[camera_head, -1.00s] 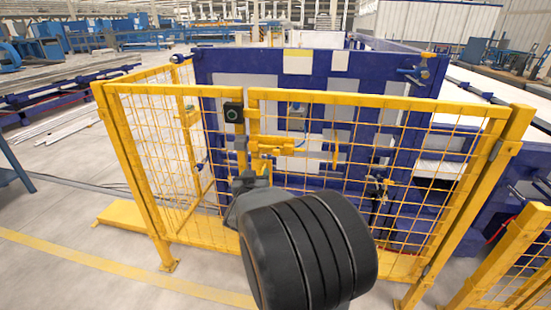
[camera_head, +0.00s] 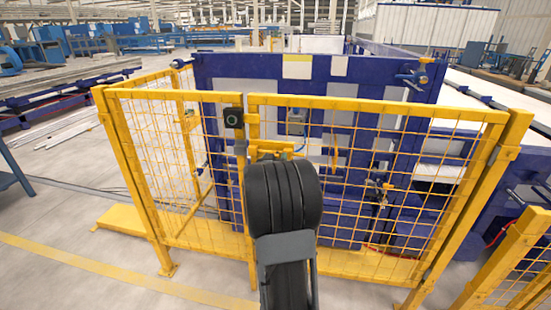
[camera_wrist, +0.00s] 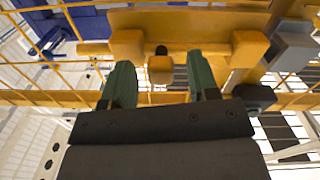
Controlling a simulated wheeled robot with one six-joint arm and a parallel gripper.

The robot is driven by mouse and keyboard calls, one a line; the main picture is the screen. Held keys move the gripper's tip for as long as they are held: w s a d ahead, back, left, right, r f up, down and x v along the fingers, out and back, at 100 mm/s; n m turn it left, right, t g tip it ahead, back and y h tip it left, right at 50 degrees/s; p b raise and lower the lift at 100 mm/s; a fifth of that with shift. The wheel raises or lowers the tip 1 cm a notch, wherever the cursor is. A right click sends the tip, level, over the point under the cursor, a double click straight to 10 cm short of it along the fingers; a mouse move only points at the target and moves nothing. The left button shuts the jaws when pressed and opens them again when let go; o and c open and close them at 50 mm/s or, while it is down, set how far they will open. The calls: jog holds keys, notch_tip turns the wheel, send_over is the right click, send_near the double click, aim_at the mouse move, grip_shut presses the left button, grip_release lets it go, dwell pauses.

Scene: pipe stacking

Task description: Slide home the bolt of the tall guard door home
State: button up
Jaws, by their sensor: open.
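The tall guard door (camera_head: 380,105) is a yellow mesh panel and looks closed against its left post. Its yellow bolt (camera_head: 270,147) sits near the top left of the door, partly hidden by my black arm. In the wrist view the bolt's yellow backing plate (camera_wrist: 190,19) carries two yellow guide blocks. A small yellow handle block (camera_wrist: 160,69) with a dark pin hangs between the guides. My gripper (camera_wrist: 160,78) is open, its two green fingers on either side of the handle with gaps; whether they touch it cannot be told. The head view hides the fingers.
A black box (camera_head: 233,117) is on the post left of the bolt. A grey block (camera_wrist: 292,46) stands beside the right guide in the wrist view. Yellow mesh fencing surrounds a large blue machine (camera_head: 240,75) behind. The floor in front is clear.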

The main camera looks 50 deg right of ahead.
jog(key=shift+w+d, duration=0.2)
jog(key=shift+d, duration=0.2)
jog(key=shift+c, duration=0.4)
grip_shut()
